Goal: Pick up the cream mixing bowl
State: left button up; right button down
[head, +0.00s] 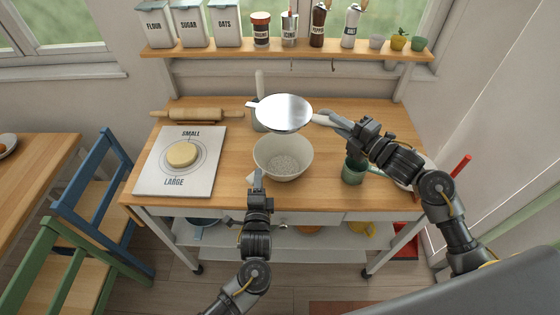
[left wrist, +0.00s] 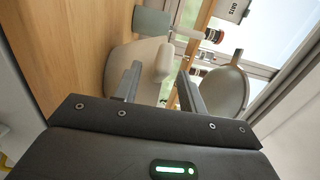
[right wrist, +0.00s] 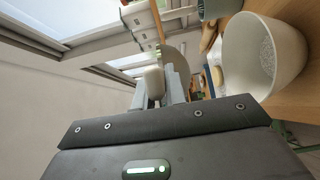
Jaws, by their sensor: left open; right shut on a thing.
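The cream mixing bowl (head: 283,157) stands upright on the wooden worktop, with pale speckled matter inside. My left gripper (head: 258,181) is at the bowl's front left rim, open. In the left wrist view the bowl (left wrist: 136,72) lies just ahead, its rim side between the lines of the two fingers (left wrist: 160,88); contact cannot be told. My right gripper (head: 338,121) is shut on the pale handle (right wrist: 153,84) of a round silver sieve-like utensil (head: 285,112). It holds this above the back of the bowl. The bowl also shows in the right wrist view (right wrist: 268,58).
A white board (head: 150,175) with dough (head: 181,154) lies left, a rolling pin (head: 197,115) behind it. A grey crock (head: 260,118) stands behind the bowl. A green container (head: 353,172) stands right, below my right arm. A shelf (head: 290,50) with canisters runs along the back.

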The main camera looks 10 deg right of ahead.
pick_arm(q)
jog(key=shift+x, duration=1.15)
grip_shut()
